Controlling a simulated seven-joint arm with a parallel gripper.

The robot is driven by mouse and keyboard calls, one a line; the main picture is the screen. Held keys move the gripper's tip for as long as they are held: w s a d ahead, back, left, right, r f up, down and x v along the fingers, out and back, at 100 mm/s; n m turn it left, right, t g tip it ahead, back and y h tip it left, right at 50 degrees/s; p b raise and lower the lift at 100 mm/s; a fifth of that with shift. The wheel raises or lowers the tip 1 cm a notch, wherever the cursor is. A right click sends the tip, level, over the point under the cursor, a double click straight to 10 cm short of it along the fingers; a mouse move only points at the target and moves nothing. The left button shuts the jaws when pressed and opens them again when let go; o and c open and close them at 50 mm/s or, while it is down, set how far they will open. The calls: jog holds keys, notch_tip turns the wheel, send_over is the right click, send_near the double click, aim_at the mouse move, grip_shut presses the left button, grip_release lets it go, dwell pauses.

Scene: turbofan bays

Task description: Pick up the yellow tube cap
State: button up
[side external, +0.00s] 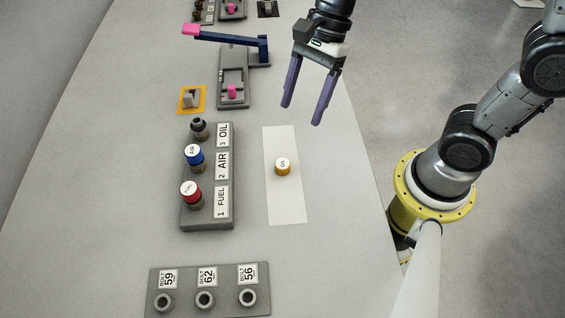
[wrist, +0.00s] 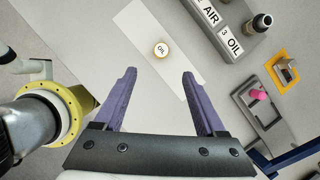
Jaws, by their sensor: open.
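The yellow tube cap (side external: 282,167) has a white top marked OIL and sits on a white strip (side external: 286,205) on the table. It also shows in the wrist view (wrist: 161,49), beyond my fingertips and roughly between their lines. My gripper (side external: 302,113) is open and empty, above the table and behind the cap in the side view. Its two purple fingers also show in the wrist view (wrist: 159,72). They are apart from the cap.
A grey block (side external: 225,218) left of the strip has a bare OIL tube (side external: 199,129), a blue AIR cap (side external: 194,155) and a red FUEL cap (side external: 191,194). A bolt plate (side external: 207,285) lies in front. A blue lever (side external: 225,40) with a pink tip stands behind.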

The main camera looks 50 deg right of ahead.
send_over(283, 163)
jog(key=d, duration=0.2)
jog(key=f, duration=0.7)
jog(key=shift+s+d+f, duration=0.1)
jog(key=shift+s+d, duration=0.05)
jog(key=shift+d, duration=0.05)
jog(key=shift+x, duration=2.75)
jog(key=shift+d, duration=0.1)
grip_shut()
